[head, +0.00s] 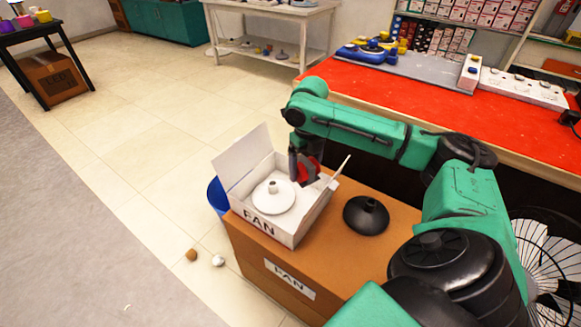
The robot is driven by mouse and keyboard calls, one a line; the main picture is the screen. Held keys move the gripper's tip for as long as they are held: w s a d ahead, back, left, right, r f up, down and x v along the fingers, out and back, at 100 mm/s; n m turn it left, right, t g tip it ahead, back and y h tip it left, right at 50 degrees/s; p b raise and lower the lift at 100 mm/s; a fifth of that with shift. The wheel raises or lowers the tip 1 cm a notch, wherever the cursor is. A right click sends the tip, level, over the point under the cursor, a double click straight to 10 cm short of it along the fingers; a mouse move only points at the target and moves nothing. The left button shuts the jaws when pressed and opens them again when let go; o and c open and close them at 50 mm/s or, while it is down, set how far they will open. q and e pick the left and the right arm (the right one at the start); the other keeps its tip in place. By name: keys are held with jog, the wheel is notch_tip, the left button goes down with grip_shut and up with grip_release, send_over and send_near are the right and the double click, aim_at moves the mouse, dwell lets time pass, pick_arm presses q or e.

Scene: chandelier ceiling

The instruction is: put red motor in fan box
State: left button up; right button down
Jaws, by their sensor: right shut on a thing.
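The fan box (292,234) is a white open carton marked FAN with its flaps up, standing on a brown cardboard box. A white round fan base (272,198) lies in its left part. My right gripper (303,178) points down over the right part of the fan box. It is shut on the red motor (309,171), which is partly hidden by the fingers. I cannot tell whether the motor touches the bottom of the box. My left gripper is not in view.
A black fan base (367,214) stands on the brown box (330,279) right of the fan box. A red-topped workbench (400,101) is behind my right arm. A wire fan cage (545,262) is at the right. Two small balls lie on the floor.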

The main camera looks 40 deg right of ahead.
jog(key=b, duration=0.1)
send_near(302, 215)
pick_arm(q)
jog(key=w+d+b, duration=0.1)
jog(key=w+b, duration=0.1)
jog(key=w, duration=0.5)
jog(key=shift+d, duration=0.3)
pick_arm(e)
notch_tip(302, 215, down, 6)
jog(key=shift+d, duration=0.1)
jog(key=shift+f, duration=0.1)
grip_release()
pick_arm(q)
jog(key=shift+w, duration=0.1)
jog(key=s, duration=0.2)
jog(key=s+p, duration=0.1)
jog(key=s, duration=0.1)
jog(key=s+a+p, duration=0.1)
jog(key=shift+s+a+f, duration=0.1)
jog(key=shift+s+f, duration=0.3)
pick_arm(e)
notch_tip(302, 215, up, 12)
jog(key=shift+r, duration=0.15)
